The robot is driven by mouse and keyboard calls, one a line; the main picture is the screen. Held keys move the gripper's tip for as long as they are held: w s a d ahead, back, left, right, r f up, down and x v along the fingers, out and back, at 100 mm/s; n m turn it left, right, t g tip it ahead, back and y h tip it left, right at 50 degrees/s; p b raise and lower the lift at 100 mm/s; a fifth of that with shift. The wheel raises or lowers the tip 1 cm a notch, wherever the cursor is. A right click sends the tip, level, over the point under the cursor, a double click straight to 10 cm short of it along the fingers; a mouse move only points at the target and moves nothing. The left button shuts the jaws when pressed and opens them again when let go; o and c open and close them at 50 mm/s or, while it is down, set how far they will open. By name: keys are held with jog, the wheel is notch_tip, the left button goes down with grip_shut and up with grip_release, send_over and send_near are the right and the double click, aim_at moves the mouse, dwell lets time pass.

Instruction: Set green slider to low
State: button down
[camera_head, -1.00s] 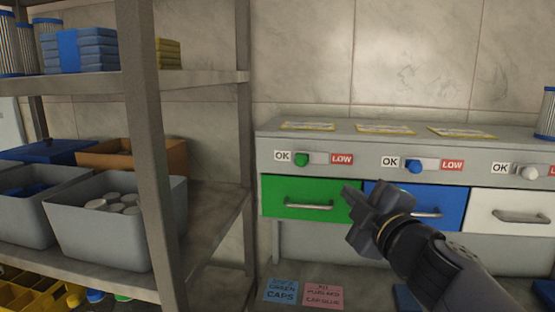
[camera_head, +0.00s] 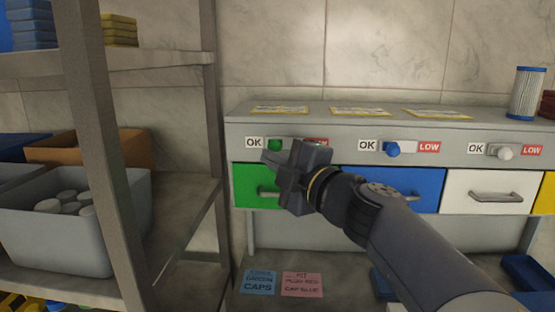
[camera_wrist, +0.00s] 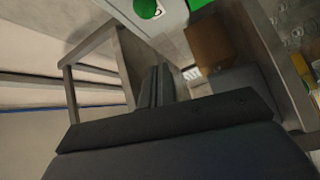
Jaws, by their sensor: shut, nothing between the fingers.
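The green slider knob (camera_head: 275,145) sits at the left end of its slot, beside the OK label (camera_head: 254,143). The red LOW label (camera_head: 316,142) to its right is mostly hidden by my gripper. My gripper (camera_head: 268,158) is shut and empty, its tips just below and left of the green knob in the head view. I cannot tell whether they touch. In the wrist view my gripper fingers (camera_wrist: 158,85) are together, and a round green knob (camera_wrist: 147,8) shows at the top edge.
The green drawer (camera_head: 245,185) is below the slider, partly behind my gripper. Blue (camera_head: 393,148) and white (camera_head: 505,153) sliders stand to the right. A shelf post (camera_head: 105,150) and a grey bin (camera_head: 70,225) with caps are at the left.

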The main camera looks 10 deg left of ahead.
aim_at(279, 144)
jog(key=w+a, duration=0.2)
jog(key=w, duration=0.5)
jog(key=shift+f, duration=0.2)
jog(key=d+p, duration=0.1)
jog(key=d, duration=0.3)
jog(key=shift+w+d+p, duration=0.15)
jog(key=shift+d+p, duration=0.1)
jog(key=shift+p, duration=0.15)
jog(key=shift+a, duration=0.1)
